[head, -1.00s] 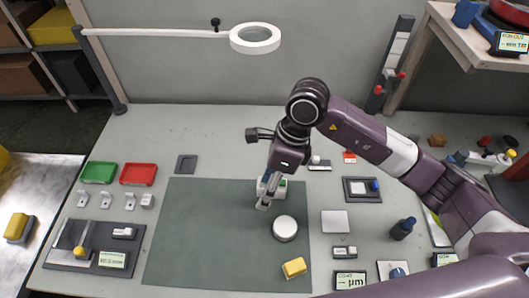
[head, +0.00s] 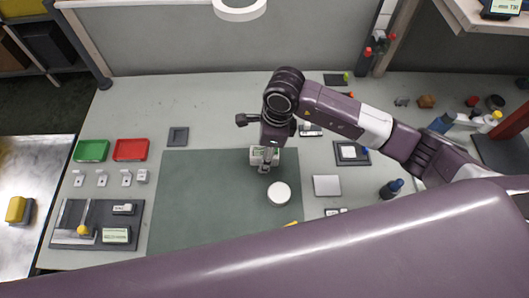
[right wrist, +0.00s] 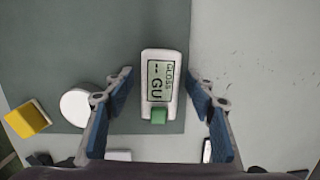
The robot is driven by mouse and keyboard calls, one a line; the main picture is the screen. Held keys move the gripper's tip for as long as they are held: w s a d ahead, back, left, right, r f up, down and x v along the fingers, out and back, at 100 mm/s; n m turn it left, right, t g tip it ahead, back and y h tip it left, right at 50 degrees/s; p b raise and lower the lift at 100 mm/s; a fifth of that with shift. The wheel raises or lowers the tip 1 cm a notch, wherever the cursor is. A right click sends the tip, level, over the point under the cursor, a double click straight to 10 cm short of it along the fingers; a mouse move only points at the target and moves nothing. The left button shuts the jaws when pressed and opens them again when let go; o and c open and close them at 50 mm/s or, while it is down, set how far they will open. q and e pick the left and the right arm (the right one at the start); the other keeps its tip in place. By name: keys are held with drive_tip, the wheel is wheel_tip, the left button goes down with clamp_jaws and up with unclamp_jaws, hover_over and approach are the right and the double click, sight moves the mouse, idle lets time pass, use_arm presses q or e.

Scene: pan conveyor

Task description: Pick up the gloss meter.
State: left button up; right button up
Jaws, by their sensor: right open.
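The gloss meter (right wrist: 162,85) is a small white box with a "GLOSS -- GU" display and a green button. It lies near the edge of the dark green mat. In the head view the gloss meter (head: 257,156) is partly hidden by my right gripper (head: 265,165), which is above it. In the right wrist view my right gripper (right wrist: 164,95) is open, with one blue-padded finger on each side of the meter and a visible gap to each. My left gripper is not in view.
On the mat (head: 200,205) a white round puck (head: 279,193) lies close to the meter. A yellow block (right wrist: 27,119) lies beyond the puck. A grey square plate (head: 327,185) lies to the right. Green (head: 91,151) and red (head: 131,150) trays stand at the left.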

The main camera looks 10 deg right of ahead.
clamp_jaws()
idle(0.3)
drive_tip(key=shift+r, duration=0.15)
